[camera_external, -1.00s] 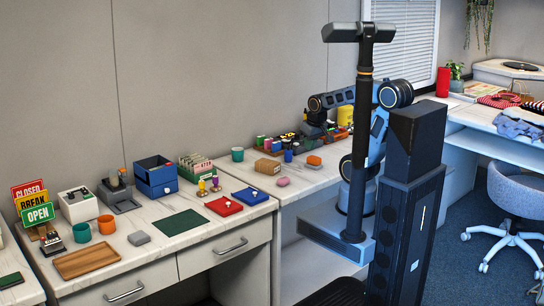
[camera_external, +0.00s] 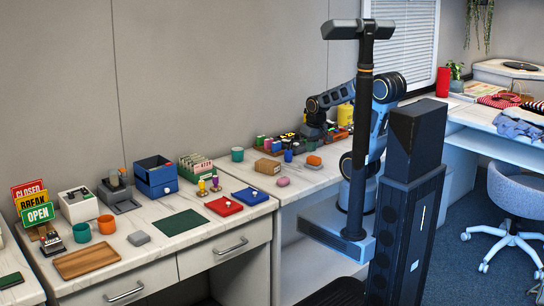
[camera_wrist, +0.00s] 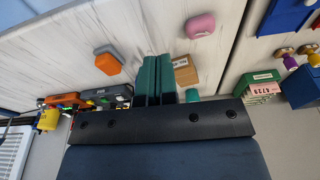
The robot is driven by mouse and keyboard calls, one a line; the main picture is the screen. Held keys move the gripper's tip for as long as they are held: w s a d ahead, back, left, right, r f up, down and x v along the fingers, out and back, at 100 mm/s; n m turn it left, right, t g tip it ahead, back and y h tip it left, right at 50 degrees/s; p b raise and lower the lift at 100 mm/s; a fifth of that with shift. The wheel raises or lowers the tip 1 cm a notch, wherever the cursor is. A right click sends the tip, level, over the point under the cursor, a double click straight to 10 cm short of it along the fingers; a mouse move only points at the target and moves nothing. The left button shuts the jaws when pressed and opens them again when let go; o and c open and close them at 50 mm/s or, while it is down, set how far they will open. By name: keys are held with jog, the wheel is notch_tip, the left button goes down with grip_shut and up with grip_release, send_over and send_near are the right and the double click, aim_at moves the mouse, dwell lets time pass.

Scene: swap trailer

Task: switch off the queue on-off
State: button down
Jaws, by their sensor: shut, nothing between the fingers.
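A white box with dark parts on its top (camera_external: 77,204) stands at the far left of the near counter in the external view. It may carry the queue on-off, but its markings are too small to read. My gripper (camera_external: 313,134) is far to its right, over the far counter, with its fingers pointing down. In the wrist view my gripper's green fingers (camera_wrist: 155,80) are together and empty. That view does not show the white box.
Near my gripper are an orange-and-grey block (camera_wrist: 108,60), a pink block (camera_wrist: 200,25) and a brown box (camera_wrist: 185,72).

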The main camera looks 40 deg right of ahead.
jog(key=w+d+p, duration=0.2)
jog(key=w+d, duration=0.4)
jog(key=w, duration=0.4)
jog(key=w+d+f+m+g+p, duration=0.1)
jog(key=w+d+p, duration=0.1)
jog(key=w+d, duration=0.6)
jog(key=w+d+p, duration=0.2)
jog(key=w+d, duration=0.2)
jog(key=w, duration=0.8)
jog(key=w+d+r+n, duration=0.1)
jog(key=w+d+r, duration=0.1)
jog(key=w+r, duration=0.2)
jog(key=shift+w+r+n+t, duration=0.25)
jog(key=shift+r+n+t, duration=0.05)
jog(key=shift+r, duration=0.4)
jog(key=shift+f, duration=0.1)
